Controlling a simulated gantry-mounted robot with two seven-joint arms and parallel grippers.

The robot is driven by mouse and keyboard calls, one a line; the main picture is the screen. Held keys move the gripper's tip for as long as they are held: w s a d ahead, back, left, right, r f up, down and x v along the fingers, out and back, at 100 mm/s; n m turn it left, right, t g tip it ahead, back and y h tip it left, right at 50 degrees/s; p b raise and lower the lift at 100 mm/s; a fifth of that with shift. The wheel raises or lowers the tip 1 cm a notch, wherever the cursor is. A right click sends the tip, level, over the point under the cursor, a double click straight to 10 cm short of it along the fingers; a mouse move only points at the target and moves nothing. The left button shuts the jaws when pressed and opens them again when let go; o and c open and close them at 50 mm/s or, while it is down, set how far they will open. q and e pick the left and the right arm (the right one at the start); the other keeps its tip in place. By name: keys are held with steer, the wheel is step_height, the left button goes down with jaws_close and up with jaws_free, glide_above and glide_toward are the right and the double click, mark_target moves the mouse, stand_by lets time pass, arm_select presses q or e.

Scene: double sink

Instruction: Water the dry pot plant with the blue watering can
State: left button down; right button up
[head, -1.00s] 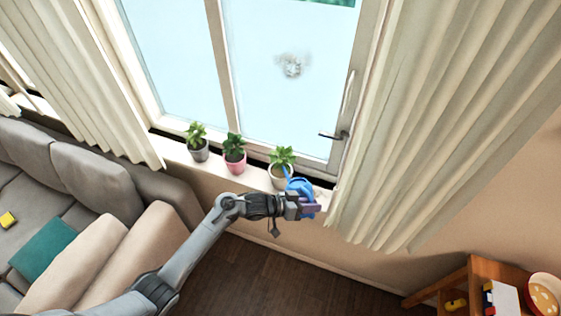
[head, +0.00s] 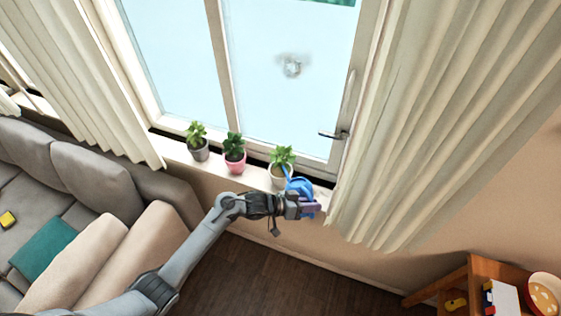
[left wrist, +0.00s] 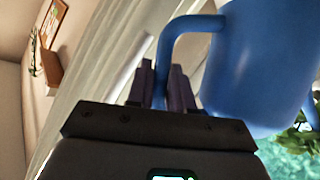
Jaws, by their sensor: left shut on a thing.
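The blue watering can (head: 299,187) is held by my left gripper (head: 312,206) just in front of the right end of the windowsill. In the left wrist view my left gripper (left wrist: 168,85) is shut on the handle of the blue can (left wrist: 268,62). The can's spout points toward the plant in the white pot (head: 281,174), the rightmost of three on the sill. I cannot tell whether water is coming out. A plant in a pink pot (head: 235,162) stands in the middle and one in a grey pot (head: 199,152) at the left. All three look green. My right gripper is not in view.
The windowsill (head: 256,174) is narrow. A cream curtain (head: 440,110) hangs close to the right of my gripper. A grey sofa (head: 85,170) stands at the left. A wooden shelf (head: 462,272) is at the lower right. The floor below is clear.

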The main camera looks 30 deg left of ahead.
mark_target(309, 194)
arm_select(q)
steer(key=shift+w+r, duration=0.1)
steer(key=shift+r, duration=0.1)
steer(key=shift+w+a+r+p, duration=0.1)
steer(key=shift+a+r+p, duration=0.15)
steer(key=shift+r+p, duration=0.65)
steer(key=shift+f+h, duration=0.1)
steer(key=shift+h, duration=0.2)
steer(key=shift+n, duration=0.3)
stand_by(0.4)
steer(key=shift+w+a+r, duration=0.1)
steer(key=shift+a+r, duration=0.05)
steer(key=shift+r, duration=0.3)
steer(key=shift+w+a+r, duration=0.1)
steer(key=shift+a+r, duration=0.05)
steer(key=shift+r, duration=0.4)
stand_by(0.9)
steer(key=shift+w+a+r+n+h, duration=0.15)
steer(key=shift+r+n, duration=0.1)
steer(key=shift+r, duration=0.15)
steer(key=shift+w+a+r+n+h, duration=0.1)
steer(key=shift+a+r+n+h, duration=0.05)
steer(key=shift+r+n, duration=0.15)
steer(key=shift+a+r, duration=0.1)
steer(key=shift+r, duration=0.1)
stand_by(1.0)
